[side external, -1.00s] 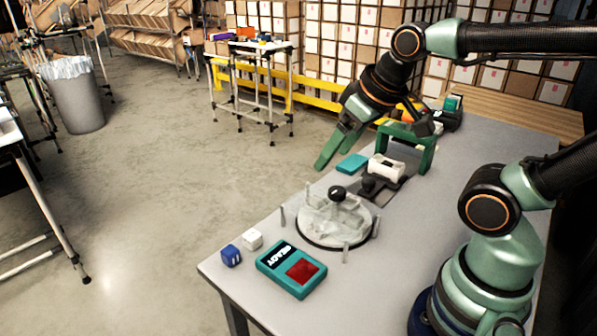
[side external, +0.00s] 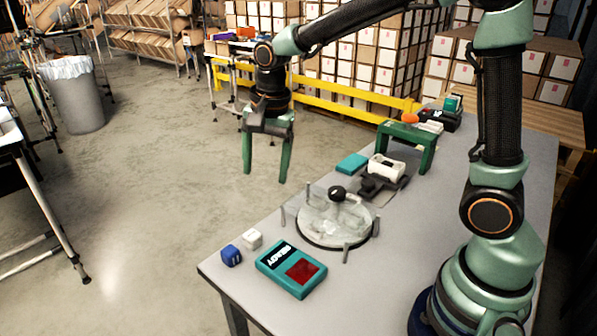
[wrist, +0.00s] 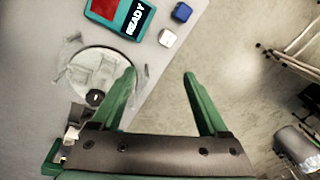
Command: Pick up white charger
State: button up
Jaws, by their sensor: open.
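A small white block (side external: 252,239), which looks like the white charger, sits near the left corner of the table beside a blue cube (side external: 231,256). In the wrist view the white block (wrist: 167,38) lies ahead of the fingertips and between their lines. My gripper (side external: 265,176) is open and empty, with its green fingers pointing down. It hangs in the air near the table's left edge, apart from the block. The wrist view also shows the two spread fingers (wrist: 160,73). A second white item (side external: 386,168) rests on a dark stand farther back.
A teal box with a READY display (side external: 291,270) lies near the block. A round clear dish with a black knob (side external: 335,225) stands mid-table among short posts. A green bridge-shaped stand (side external: 428,150) and a flat teal box (side external: 352,163) are farther back. Left of the table is open floor.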

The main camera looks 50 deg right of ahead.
aim_at(252, 234)
jog(key=w+f+m, duration=0.1)
jog(key=f, duration=0.5)
jog(key=w+a+f+m+g, duration=0.1)
jog(key=f+m, duration=0.1)
jog(key=f, duration=0.4)
jog(key=w+a+f+m, duration=0.1)
jog(key=f+m, duration=0.1)
jog(key=f, duration=0.5)
jog(key=shift+w+a+g, duration=0.15)
jog(key=shift+w+g, duration=0.15)
jog(key=shift+r, duration=0.1)
grip_shut()
